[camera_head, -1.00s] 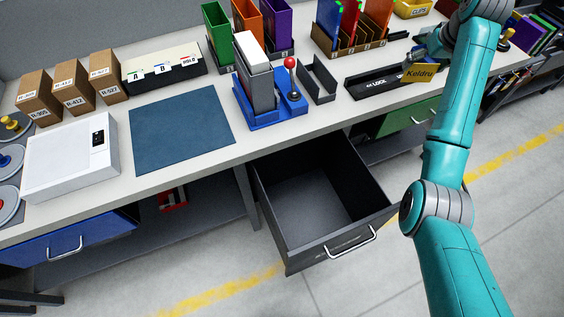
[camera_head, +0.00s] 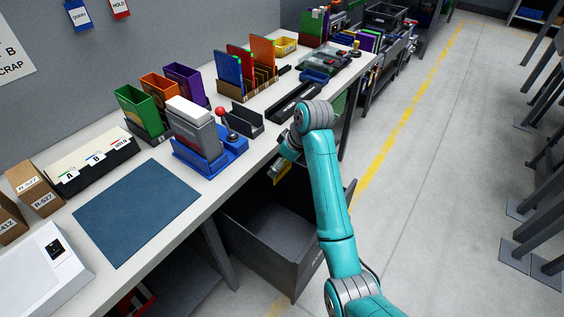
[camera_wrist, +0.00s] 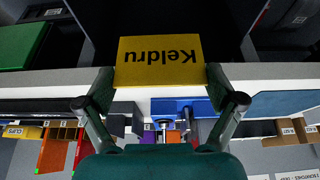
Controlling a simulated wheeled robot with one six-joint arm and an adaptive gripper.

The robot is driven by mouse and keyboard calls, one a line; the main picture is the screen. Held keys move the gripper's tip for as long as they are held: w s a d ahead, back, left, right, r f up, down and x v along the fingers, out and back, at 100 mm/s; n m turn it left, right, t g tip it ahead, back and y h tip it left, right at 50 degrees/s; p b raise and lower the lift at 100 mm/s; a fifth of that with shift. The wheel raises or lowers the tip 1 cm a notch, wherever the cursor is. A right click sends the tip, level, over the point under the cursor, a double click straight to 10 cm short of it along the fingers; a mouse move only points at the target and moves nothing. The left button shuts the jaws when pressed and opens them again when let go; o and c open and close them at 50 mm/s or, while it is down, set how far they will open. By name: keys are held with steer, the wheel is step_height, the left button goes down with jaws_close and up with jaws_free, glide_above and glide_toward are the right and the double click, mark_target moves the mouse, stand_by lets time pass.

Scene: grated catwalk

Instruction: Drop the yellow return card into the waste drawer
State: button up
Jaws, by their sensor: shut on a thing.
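The yellow return card (camera_wrist: 160,62), printed "Keldru", is held between the fingertips of my gripper (camera_wrist: 160,80) and appears upside down in the wrist view. In the head view my gripper (camera_head: 284,163) is just off the bench's front edge, with the card (camera_head: 281,172) partly hidden by the arm. The dark grey waste drawer (camera_head: 262,262) is pulled open under the bench. The card appears above the drawer's opening, near its bench side. The wrist view shows a dark area behind the card.
The bench (camera_head: 195,210) carries a blue mat (camera_head: 137,212), a blue stand with a red-knobbed lever (camera_head: 221,112), and a black tray (camera_head: 292,103) near the edge. Coloured bins (camera_head: 143,110) and card racks (camera_head: 235,72) stand behind.

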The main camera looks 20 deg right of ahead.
steer(key=shift+d+f, duration=0.1)
steer(key=shift+f, duration=2.8)
steer(key=o, duration=0.6)
steer(key=v, duration=0.7)
steer(key=shift+r, duration=0.25)
